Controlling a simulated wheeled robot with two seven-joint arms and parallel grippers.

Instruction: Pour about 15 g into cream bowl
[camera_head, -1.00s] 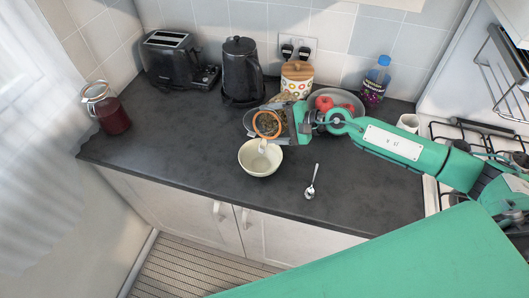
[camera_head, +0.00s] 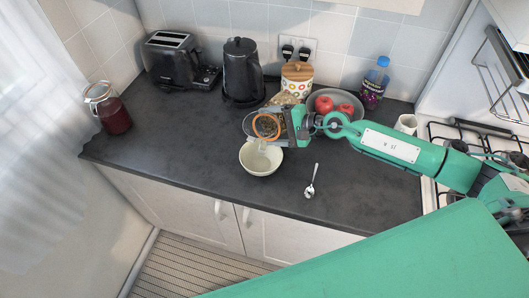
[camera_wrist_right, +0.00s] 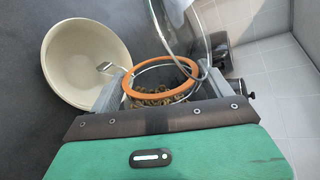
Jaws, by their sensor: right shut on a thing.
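The cream bowl (camera_head: 261,168) stands upright on the dark counter, and its visible inside looks empty. My right gripper (camera_head: 281,125) is shut on a clear glass jar (camera_head: 266,126) with an orange seal ring and an open glass lid. The jar is tilted, its mouth just above and behind the bowl in the head view. In the right wrist view, brown pieces (camera_wrist_right: 160,93) lie inside the jar between the fingers of the right gripper (camera_wrist_right: 163,88). The bowl (camera_wrist_right: 62,65) shows there at left of the jar. My left gripper is out of view.
A spoon (camera_head: 312,181) lies right of the bowl. A red-filled jar (camera_head: 113,115) stands far left. The left counter is clear.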

